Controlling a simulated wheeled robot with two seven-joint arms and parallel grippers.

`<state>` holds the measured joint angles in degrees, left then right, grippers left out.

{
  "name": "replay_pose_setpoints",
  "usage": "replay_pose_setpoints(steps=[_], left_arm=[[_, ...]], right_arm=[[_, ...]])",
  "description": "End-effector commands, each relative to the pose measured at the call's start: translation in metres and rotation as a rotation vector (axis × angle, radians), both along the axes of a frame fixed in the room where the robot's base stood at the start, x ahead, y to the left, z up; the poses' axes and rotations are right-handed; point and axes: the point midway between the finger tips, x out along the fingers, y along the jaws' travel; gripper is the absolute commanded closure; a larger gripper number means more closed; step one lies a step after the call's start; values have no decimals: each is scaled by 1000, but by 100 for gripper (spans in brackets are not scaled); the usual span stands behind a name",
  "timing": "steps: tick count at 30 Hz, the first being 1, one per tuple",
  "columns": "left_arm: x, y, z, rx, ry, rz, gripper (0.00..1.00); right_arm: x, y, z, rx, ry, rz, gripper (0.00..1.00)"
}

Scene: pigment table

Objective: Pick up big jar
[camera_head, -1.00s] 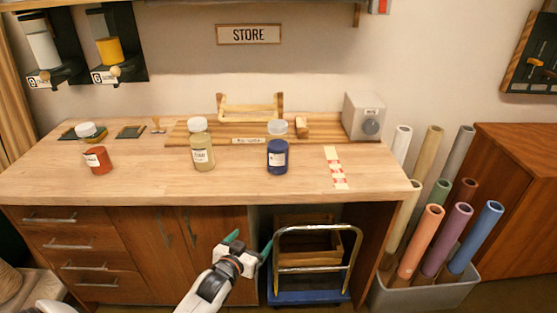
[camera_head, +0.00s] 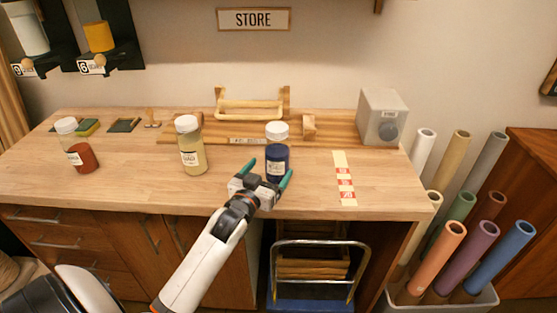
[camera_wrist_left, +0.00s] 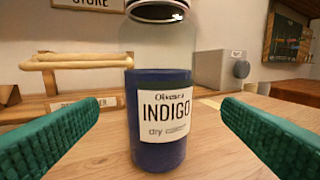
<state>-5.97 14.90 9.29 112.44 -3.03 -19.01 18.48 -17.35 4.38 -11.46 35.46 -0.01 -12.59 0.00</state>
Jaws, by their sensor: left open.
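Three jars with white lids stand upright on the wooden table (camera_head: 110,190). The red jar (camera_head: 79,146) is at the left, the yellowish jar (camera_head: 190,146) in the middle, and the blue jar (camera_head: 277,155) at the right. My left gripper (camera_head: 264,180) is open just in front of the blue jar. In the left wrist view, the blue jar (camera_wrist_left: 160,110) reads INDIGO and stands between and beyond the two green fingers, with gaps on both sides. The yellowish jar looks about as tall as the blue one. My right gripper does not show.
A wooden rack (camera_head: 250,105) stands behind the blue jar. A grey box with a round knob (camera_head: 382,118) stands at the back right. A red and white strip (camera_head: 344,180) lies right of the blue jar. A trolley (camera_head: 313,265) stands under the table.

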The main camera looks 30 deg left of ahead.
Motion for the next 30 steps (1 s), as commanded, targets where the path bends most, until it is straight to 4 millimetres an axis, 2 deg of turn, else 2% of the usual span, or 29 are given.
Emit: replay_pose_setpoints(steps=[2, 5, 10, 14, 18, 27, 30], left_arm=[[13, 2, 2, 0, -1, 1, 12], [22, 4, 0, 0, 1, 0, 12], [35, 6, 2, 1, 1, 0, 12], [55, 11, 3, 1, 1, 1, 12], [72, 14, 1, 0, 0, 0, 12], [76, 14, -1, 0, 2, 0, 12], [76, 14, -1, 0, 2, 0, 28]], right_arm=[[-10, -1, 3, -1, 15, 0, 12], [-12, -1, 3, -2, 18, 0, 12], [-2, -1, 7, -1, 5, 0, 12], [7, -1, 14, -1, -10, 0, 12], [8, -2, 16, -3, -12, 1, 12], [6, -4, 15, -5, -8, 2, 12], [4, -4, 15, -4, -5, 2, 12]])
